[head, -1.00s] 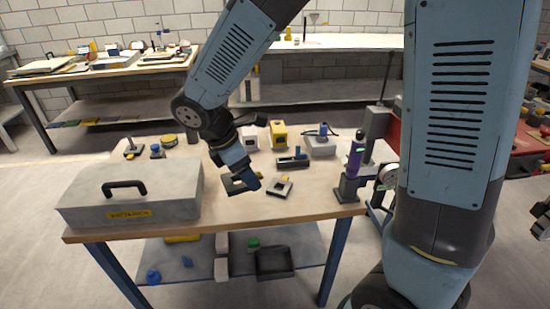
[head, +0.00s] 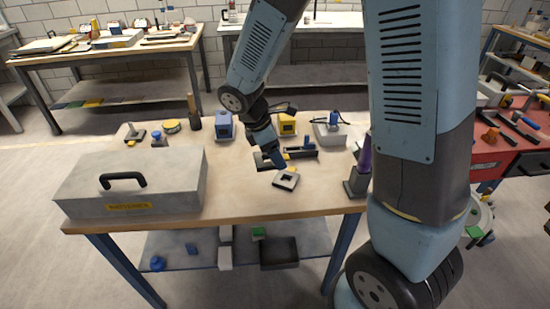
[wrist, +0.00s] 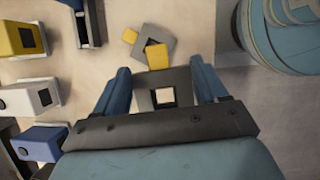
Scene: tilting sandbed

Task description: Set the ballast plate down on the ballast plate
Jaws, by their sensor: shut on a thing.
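My gripper (wrist: 162,88) is shut on a dark ballast plate (wrist: 181,76), which shows between its two blue fingers with a pale square hole in it. In the head view my gripper (head: 277,162) is over the table, and the dark plate (head: 262,160) is partly hidden behind it. A second, grey ballast plate with a dark square centre (head: 286,180) lies on the table, just right of and nearer than my gripper. It also shows in the wrist view (wrist: 168,34), turned at an angle beyond the held plate. A yellow piece (wrist: 158,57) overlaps its near edge.
A dark holder (head: 300,151) stands just behind the plates. A yellow box (head: 287,123) and a blue box (head: 224,126) stand farther back. A grey toolbox (head: 80,185) fills the table's left. The front middle of the tabletop (head: 240,198) is clear.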

